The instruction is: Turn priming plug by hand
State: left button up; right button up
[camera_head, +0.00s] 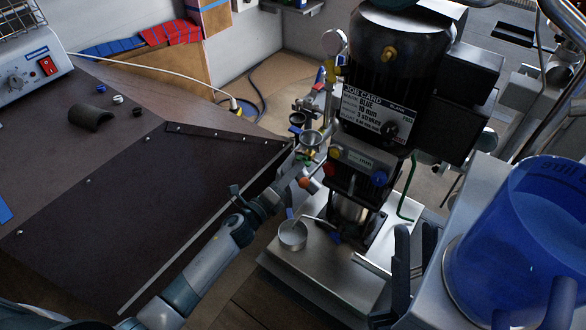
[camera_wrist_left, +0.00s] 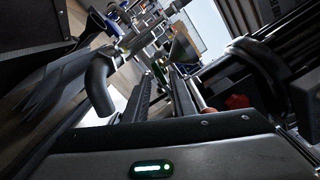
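The dark pump unit (camera_head: 392,70) stands on a steel base, with a job card (camera_head: 368,108) reading "BLUE", "16 mm", "5 strokes". Red (camera_head: 329,169), yellow (camera_head: 336,152) and blue (camera_head: 379,178) knobs sit on its front. I cannot tell which part is the priming plug. My left gripper (camera_head: 301,172) is at the pump's left side, below a small metal funnel (camera_head: 311,139) and beside an orange ball (camera_head: 305,183). In the left wrist view its fingers (camera_wrist_left: 163,80) look apart, with nothing clearly between them. My right gripper (camera_head: 414,240) is open and empty, right of the base.
A metal cup (camera_head: 293,235) stands on the steel base (camera_head: 330,275). A large blue container (camera_head: 525,240) is at the right. A dark-topped bench (camera_head: 130,200) lies left, with a curved black piece (camera_head: 91,117). A pressure gauge (camera_head: 334,42) rises beside the pump.

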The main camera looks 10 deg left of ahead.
pick_arm(q)
jog(key=n+p, duration=0.1)
jog(key=n, duration=0.3)
jog(key=shift+w, duration=0.15)
jog(key=shift+x, duration=0.9)
grip_shut()
